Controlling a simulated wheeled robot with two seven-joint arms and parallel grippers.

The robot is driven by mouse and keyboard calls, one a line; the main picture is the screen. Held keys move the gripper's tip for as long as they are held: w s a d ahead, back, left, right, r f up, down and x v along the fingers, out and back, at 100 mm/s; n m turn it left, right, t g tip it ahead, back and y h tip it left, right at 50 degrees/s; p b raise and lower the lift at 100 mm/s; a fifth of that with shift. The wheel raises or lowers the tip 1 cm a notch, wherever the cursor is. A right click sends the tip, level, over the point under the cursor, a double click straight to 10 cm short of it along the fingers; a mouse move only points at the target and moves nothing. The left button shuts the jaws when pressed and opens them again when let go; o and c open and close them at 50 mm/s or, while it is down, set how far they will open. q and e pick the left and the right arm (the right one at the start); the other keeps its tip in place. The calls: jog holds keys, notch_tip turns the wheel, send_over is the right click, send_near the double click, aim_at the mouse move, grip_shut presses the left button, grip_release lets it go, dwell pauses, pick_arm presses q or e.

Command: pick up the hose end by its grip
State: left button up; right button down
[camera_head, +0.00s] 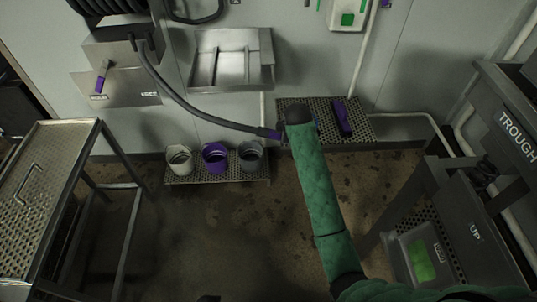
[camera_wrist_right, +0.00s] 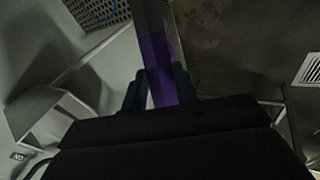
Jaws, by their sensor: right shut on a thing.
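The grey hose (camera_head: 190,105) runs from the reel at the upper left, down and to the right, to its end with a purple grip (camera_head: 268,133). My right arm, in a green sleeve, reaches up from the lower right, and its gripper (camera_head: 284,137) is at the hose end, mostly hidden by the dark wrist. In the right wrist view, the purple grip (camera_wrist_right: 158,66) lies between the two dark fingers of the right gripper (camera_wrist_right: 160,86), which is shut on it. The hose end hangs in the air, clear of the floor. My left gripper is in neither view.
Several buckets (camera_head: 216,159) stand on a low perforated shelf below the hose. A perforated rack (camera_head: 290,104) with a purple item (camera_head: 342,118) is behind my wrist. A steel table (camera_head: 62,128) is at the left, the trough (camera_head: 510,115) at the right. The middle floor is clear.

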pick_arm(q)
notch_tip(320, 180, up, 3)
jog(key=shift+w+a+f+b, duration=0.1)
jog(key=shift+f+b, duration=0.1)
jog(key=shift+b, duration=0.25)
pick_arm(e)
jog(key=w+a+f+g+y, duration=0.1)
jog(key=a+f+y, duration=0.4)
jog(key=f, duration=0.6)
jog(key=shift+w+a+f, duration=0.25)
jog(key=shift+a+f, duration=0.1)
jog(key=shift+a, duration=0.4)
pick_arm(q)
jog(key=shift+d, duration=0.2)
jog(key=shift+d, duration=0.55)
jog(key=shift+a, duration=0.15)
